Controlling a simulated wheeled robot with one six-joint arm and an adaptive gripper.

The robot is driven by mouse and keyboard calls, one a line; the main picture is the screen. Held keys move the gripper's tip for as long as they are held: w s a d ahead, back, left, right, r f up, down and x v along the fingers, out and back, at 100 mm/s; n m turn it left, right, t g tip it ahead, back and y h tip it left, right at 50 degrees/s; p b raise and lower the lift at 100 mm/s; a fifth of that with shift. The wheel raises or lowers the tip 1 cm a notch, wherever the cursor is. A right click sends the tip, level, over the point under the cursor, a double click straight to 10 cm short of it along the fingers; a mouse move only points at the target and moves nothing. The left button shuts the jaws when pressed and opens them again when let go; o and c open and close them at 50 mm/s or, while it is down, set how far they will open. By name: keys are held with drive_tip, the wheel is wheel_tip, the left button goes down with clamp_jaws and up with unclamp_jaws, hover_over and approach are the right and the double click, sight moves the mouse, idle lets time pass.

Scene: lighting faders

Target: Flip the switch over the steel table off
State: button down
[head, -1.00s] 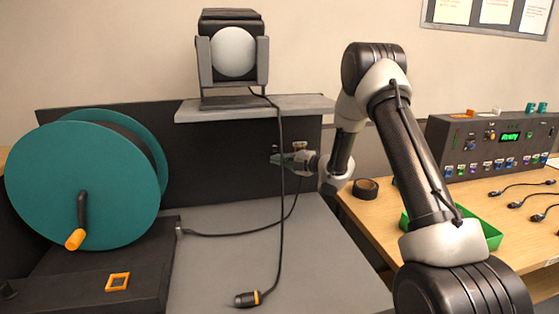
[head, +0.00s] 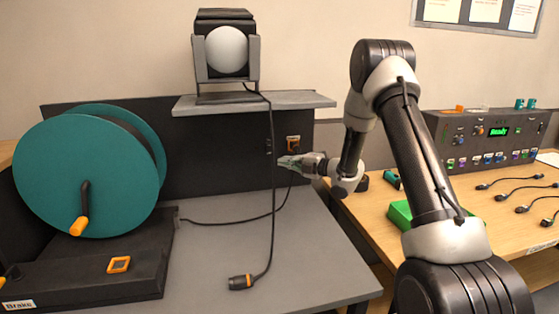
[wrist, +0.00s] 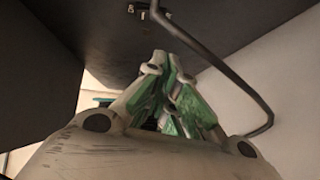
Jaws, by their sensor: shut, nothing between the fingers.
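A small dark switch (head: 268,146) sits on the dark back panel above the grey steel table (head: 225,225), beside a hanging cable. It also shows at the top edge of the wrist view (wrist: 138,8), with a pale label; its lever position is too small to tell. My gripper (head: 283,163), with green finger pads, is shut and empty. It is in front of the panel, a little right of and below the switch. In the wrist view the closed fingertips (wrist: 162,62) point toward the panel, below the switch and apart from it in the picture.
An orange-framed socket (head: 293,144) is on the panel above my gripper. A black cable (head: 273,200) hangs from the lamp (head: 226,52) close to the fingertips. A teal cable reel (head: 85,170) stands left. A wooden table with a control console (head: 490,140) is right.

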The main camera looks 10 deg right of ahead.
drive_tip(key=shift+f+v, duration=0.25)
drive_tip(key=shift+v, duration=0.95)
drive_tip(key=shift+f+v, duration=0.2)
drive_tip(key=shift+v, duration=1)
drive_tip(key=shift+d, duration=0.1)
drive_tip(key=s+d+r+m+h, duration=0.1)
drive_tip(key=d+r+m+h, duration=0.6)
drive_tip(key=r, duration=0.4)
drive_tip(key=s+d+r+m+g+h, duration=0.1)
drive_tip(key=s+d+r+m+h, duration=0.25)
drive_tip(key=s, duration=0.25)
drive_tip(key=s+d+r+m+h, duration=0.2)
drive_tip(key=s+r+m, duration=0.1)
drive_tip(key=s+m, duration=0.15)
drive_tip(key=s+a+m+g, duration=0.2)
drive_tip(key=s+m, duration=0.3)
drive_tip(key=s, duration=1.1)
drive_tip(key=s+a+f+m+g, duration=0.1)
drive_tip(key=s+m+g, duration=0.3)
drive_tip(key=s, duration=1.3)
drive_tip(key=shift+s+a+f+m+g, duration=0.2)
drive_tip(key=shift+a+m+g, duration=0.3)
drive_tip(key=shift+m, duration=0.5)
